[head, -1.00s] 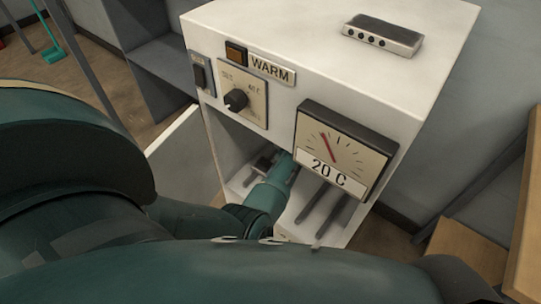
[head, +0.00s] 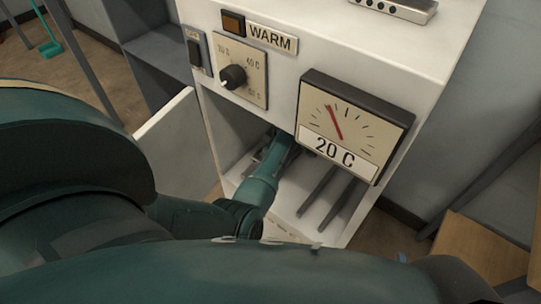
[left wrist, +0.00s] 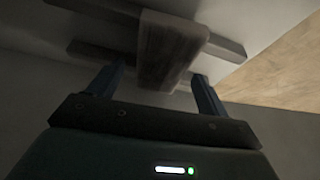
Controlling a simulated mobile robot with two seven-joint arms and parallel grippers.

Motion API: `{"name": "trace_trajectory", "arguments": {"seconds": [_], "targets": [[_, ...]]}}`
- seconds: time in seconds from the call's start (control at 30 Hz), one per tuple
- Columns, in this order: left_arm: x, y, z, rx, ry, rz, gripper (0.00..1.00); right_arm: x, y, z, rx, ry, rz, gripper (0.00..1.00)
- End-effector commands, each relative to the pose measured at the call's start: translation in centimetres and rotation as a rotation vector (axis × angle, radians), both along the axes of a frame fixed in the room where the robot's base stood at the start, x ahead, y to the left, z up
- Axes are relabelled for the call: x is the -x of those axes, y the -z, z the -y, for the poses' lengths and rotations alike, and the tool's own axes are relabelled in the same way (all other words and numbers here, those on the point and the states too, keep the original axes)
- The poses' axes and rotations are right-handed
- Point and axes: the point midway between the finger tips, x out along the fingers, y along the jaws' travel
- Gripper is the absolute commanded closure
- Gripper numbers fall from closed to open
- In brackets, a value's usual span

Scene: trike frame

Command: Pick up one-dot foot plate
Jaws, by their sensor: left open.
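A grey-brown block-like plate (left wrist: 172,48) lies across rails inside the white cabinet in the left wrist view. No dots show on it, so I cannot tell whether it is the one-dot foot plate. My left gripper (left wrist: 158,72) is open, with its two fingers on either side of the block's near end. I cannot tell whether they touch it. In the head view my left arm reaches into the cabinet's open compartment, and the gripper is mostly hidden there. My right gripper is not in view.
The white cabinet (head: 430,50) has a WARM label, a knob (head: 233,77) and a gauge (head: 350,128) reading 20 C. Its door (head: 178,140) stands open at left. Dark rails (head: 335,203) line the compartment floor. A metal plate with several dots (head: 395,8) lies on top.

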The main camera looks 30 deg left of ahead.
Motion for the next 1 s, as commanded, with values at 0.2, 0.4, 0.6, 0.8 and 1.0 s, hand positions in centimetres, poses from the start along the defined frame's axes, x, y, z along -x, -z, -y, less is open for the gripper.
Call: {"name": "trace_trajectory", "arguments": {"seconds": [0.2, 0.4, 0.6, 0.8, 1.0], "targets": [[0.00, 0.18, 0.01, 0.000, 0.001, 0.000, 0.22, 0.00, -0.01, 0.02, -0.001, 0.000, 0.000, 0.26], [0.00, 0.46, 0.03, 0.000, 0.001, 0.000, 0.22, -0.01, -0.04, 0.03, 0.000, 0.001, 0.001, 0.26], [-0.01, 0.50, 0.03, 0.000, 0.000, 0.000, 0.22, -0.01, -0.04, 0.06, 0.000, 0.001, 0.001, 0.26], [-0.01, 0.50, 0.04, 0.000, 0.000, 0.000, 0.30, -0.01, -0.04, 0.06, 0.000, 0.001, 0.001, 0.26], [-0.01, 0.50, 0.03, 0.000, 0.000, 0.000, 0.46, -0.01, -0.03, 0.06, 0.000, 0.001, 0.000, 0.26]]}}
